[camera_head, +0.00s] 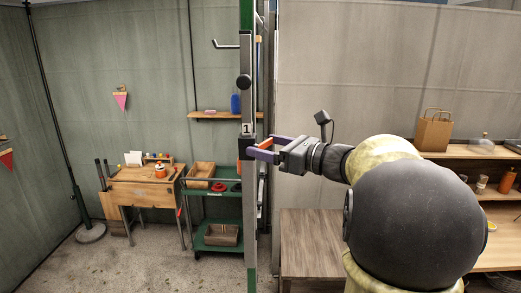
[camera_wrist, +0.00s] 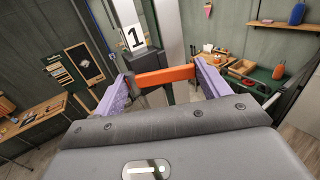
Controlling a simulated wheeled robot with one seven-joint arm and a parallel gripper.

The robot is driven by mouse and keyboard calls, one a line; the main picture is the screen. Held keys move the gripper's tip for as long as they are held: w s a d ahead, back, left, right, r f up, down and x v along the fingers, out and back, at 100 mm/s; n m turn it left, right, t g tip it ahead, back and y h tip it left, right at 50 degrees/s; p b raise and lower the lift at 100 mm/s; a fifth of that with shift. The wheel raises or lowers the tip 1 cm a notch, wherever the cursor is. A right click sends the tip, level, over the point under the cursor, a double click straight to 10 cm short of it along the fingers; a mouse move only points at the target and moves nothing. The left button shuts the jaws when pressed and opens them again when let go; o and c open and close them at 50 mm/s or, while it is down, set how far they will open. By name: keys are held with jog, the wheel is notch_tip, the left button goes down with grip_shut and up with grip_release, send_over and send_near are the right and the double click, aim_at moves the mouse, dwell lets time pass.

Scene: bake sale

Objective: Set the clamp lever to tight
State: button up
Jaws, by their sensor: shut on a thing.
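The clamp lever (camera_wrist: 165,76) is an orange bar, lying close to level in the wrist view. It joins a dark clamp block (camera_head: 246,148) on an upright post (camera_head: 248,210). My gripper (camera_wrist: 163,80) has purple fingers at the two ends of the orange bar and is shut on it. In the head view my gripper (camera_head: 263,150) reaches in from the right, and only a bit of the orange lever (camera_head: 267,143) shows between the fingers. A white label with a 1 (camera_wrist: 133,37) sits just above the clamp. No tight mark is readable.
A green cart (camera_head: 214,182) with trays and a wooden desk (camera_head: 145,185) stand behind, left of the post. A wooden counter (camera_head: 311,240) is below my arm. Shelves with a paper bag (camera_head: 433,132) and jars are at right. Floor at front left is clear.

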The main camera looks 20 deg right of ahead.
jog(key=shift+r, duration=0.1)
jog(key=o, duration=1.4)
jog(key=b+v, duration=0.5)
jog(key=v, duration=1.2)
jog(key=shift+d, duration=0.2)
jog(key=shift+s, duration=0.1)
